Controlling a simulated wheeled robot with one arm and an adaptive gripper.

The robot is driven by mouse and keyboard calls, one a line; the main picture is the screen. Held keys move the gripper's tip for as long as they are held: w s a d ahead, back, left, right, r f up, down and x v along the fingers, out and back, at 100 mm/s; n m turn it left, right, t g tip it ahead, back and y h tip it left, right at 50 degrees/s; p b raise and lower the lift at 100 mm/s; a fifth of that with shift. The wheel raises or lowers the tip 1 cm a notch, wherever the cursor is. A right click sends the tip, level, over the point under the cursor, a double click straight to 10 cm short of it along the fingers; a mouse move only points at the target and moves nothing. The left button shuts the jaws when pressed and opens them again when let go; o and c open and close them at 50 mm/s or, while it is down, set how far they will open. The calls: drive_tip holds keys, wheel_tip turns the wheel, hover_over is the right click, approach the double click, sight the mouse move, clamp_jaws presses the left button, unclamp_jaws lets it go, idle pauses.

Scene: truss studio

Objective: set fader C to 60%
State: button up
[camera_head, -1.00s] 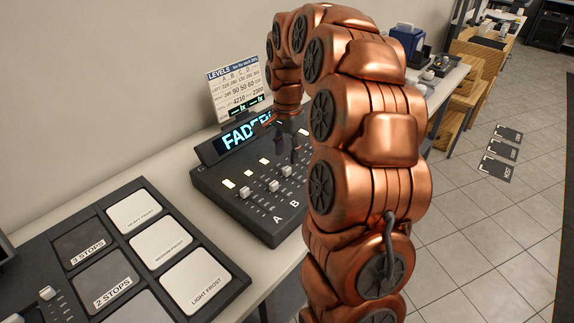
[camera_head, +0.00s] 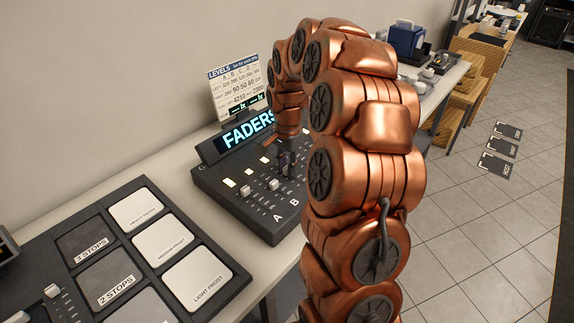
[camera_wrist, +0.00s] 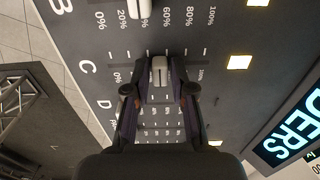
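The fader C cap (camera_wrist: 159,70) is a light block near mid-travel, in the row beside the printed letter C (camera_wrist: 86,67) in the wrist view. It sits between that row's 0% and 100% marks; the labels between are hidden by my gripper. My gripper (camera_wrist: 160,66) straddles the cap, one dark finger on each side along the slide direction. Narrow gaps seem to show beside the cap, so I see no firm grip. In the head view my gripper (camera_head: 287,163) is down at the fader console (camera_head: 236,211), and its fingers hide fader C there.
The fader B cap (camera_wrist: 141,8) is close by, between its 20% and 60% labels. A lit FADERS display (camera_head: 248,133) and a LEVELS card (camera_head: 235,88) stand behind the faders. A panel of frost plates (camera_head: 160,244) lies to the left.

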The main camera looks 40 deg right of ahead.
clamp_jaws()
drive_tip(key=shift+w+f+b, duration=0.1)
drive_tip(key=shift+f+b, duration=0.05)
drive_tip(key=shift+b, duration=0.2)
drive_tip(key=shift+w+b, duration=0.15)
drive_tip(key=shift+b, duration=0.2)
drive_tip(key=shift+w+a, duration=0.1)
drive_tip(key=shift+w, duration=0.05)
drive_tip(key=shift+r, duration=0.2)
drive_tip(key=shift+o, duration=2.2)
unclamp_jaws()
